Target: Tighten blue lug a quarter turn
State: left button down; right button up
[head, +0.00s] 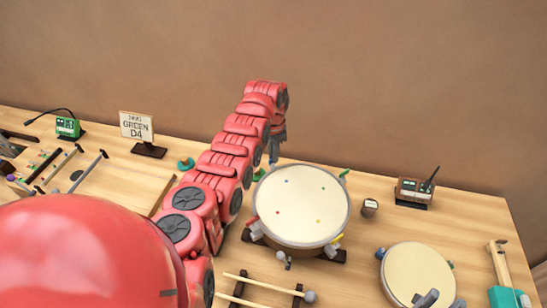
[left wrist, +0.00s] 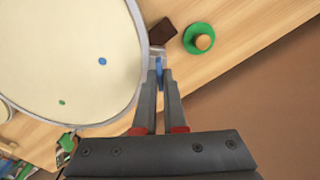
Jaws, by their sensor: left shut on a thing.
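The drum (head: 300,208) stands on the table with a pale head carrying small coloured dots. The blue lug (left wrist: 159,70) is at its rim beside the blue dot (left wrist: 102,61). My left gripper (left wrist: 161,78) is shut on the blue lug, one finger on each side, with part of the lug showing between the tips. In the head view my left gripper (head: 274,156) is at the drum's far edge, and the lug there is mostly hidden. A green lug (head: 344,174), a red lug (head: 254,221) and a yellow lug (head: 336,243) also sit around the rim. My right gripper does not show.
A sign reading "GREEN D4" (head: 136,126) and a green device (head: 68,127) stand at the left. A green round piece with a wooden knob (left wrist: 202,40) lies near the gripper. A small cup (head: 370,208), a boxed device (head: 413,192) and a smaller drum (head: 418,273) are at the right.

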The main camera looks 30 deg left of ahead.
pick_arm(q)
jog(key=shift+m+b, duration=0.3)
jog(key=shift+m, duration=0.3)
jog(key=c, duration=1)
grip_release()
jog(key=shift+r, duration=0.15)
notch_tip(320, 180, up, 7)
jog(key=b, duration=0.2)
jog(key=shift+f+b, duration=0.2)
jog(key=shift+b, duration=0.2)
notch_tip(320, 180, up, 10)
jog(key=shift+r+b, duration=0.25)
jog(key=shift+b, duration=0.2)
